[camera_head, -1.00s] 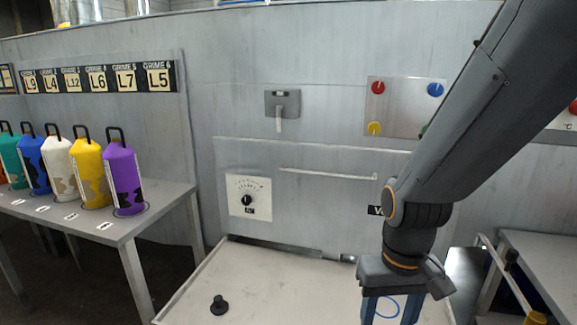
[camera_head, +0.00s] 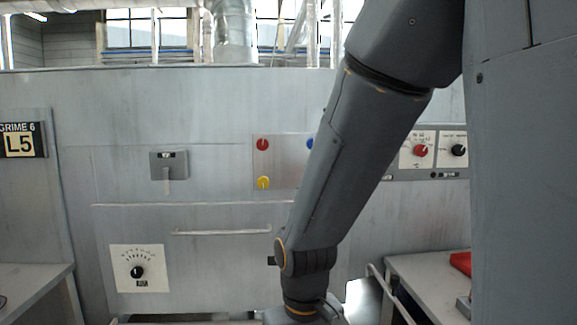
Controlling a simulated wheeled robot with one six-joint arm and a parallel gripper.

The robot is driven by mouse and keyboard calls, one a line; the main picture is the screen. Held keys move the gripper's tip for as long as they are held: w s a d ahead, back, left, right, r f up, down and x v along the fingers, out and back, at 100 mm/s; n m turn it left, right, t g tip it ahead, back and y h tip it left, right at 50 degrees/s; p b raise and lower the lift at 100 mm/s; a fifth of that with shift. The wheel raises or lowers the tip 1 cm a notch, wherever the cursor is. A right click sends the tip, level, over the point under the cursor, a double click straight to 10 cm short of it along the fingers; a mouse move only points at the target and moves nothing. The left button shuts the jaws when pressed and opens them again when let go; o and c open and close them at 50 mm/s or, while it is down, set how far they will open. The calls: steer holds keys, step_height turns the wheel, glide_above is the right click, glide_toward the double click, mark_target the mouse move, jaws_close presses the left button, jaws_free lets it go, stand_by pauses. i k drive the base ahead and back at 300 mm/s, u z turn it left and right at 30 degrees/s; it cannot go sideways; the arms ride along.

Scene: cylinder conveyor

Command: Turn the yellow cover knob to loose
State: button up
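A round yellow knob (camera_head: 263,183) sits at the lower left of a metal panel (camera_head: 283,160) on the grey machine wall. It is the only yellow knob in view, and its setting is too small to read. My arm crosses the picture from upper right to bottom centre and covers the panel's lower right. My wrist reaches the bottom edge, below and a little right of the yellow knob and apart from it. My gripper's fingers are out of the picture.
A red knob (camera_head: 263,144) is above the yellow one, and a blue knob (camera_head: 310,143) shows beside my arm. A grey handle box (camera_head: 169,166), a black dial (camera_head: 137,271) and a long bar handle (camera_head: 222,232) are to the left. A table (camera_head: 430,278) stands at right.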

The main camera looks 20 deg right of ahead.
mark_target(262, 182)
steer(key=z, duration=2.25)
steer(key=k, duration=0.7)
steer(key=u, duration=1.7)
